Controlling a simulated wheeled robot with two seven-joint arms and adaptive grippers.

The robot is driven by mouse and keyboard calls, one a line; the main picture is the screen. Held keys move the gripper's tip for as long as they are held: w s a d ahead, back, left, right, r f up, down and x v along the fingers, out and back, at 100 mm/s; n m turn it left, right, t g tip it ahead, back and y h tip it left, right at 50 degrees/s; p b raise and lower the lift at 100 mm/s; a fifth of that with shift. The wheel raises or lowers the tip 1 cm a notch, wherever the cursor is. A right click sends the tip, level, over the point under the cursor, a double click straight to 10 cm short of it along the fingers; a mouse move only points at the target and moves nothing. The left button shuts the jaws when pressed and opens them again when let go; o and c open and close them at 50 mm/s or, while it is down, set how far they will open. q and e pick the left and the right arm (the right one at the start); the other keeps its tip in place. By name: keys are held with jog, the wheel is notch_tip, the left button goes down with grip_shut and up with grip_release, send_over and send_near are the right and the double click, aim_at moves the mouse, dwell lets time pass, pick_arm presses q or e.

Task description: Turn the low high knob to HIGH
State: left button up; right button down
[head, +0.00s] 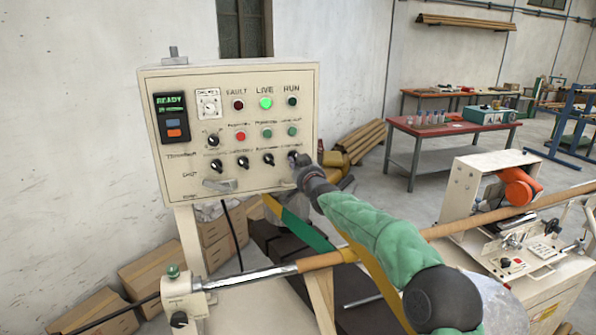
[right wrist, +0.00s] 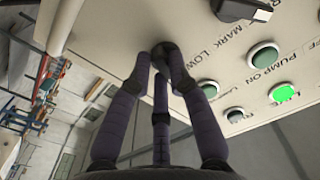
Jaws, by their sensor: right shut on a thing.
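The low high knob (head: 292,154) is a small black knob at the right end of a row of knobs on the cream control panel (head: 185,185). My right gripper (head: 298,162) reaches it from the lower right and is shut on it. In the right wrist view the dark fingers of the gripper (right wrist: 164,68) close around the dark knob (right wrist: 166,48), beside printed letters reading LOW. The fingers cover much of the knob, and I cannot tell which way its pointer faces. My left gripper is not in view.
Other black knobs (head: 268,160) sit close to the left in the same row. Lit and unlit round buttons (head: 265,103) are above. A long brown tube on the winder (head: 320,261) runs below my right arm. A red-topped bench (head: 450,127) stands behind.

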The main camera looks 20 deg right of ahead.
jog(key=shift+a+m+b, duration=0.1)
jog(key=shift+m+b, duration=0.85)
jog(key=shift+m, duration=0.95)
jog(key=c, duration=1.1)
grip_release()
jog(key=shift+c, duration=0.2)
jog(key=shift+s, duration=0.1)
jog(key=s, duration=1.1)
jog(key=shift+s+d, duration=0.2)
jog(key=shift+s, duration=0.2)
jog(key=shift+f, duration=0.15)
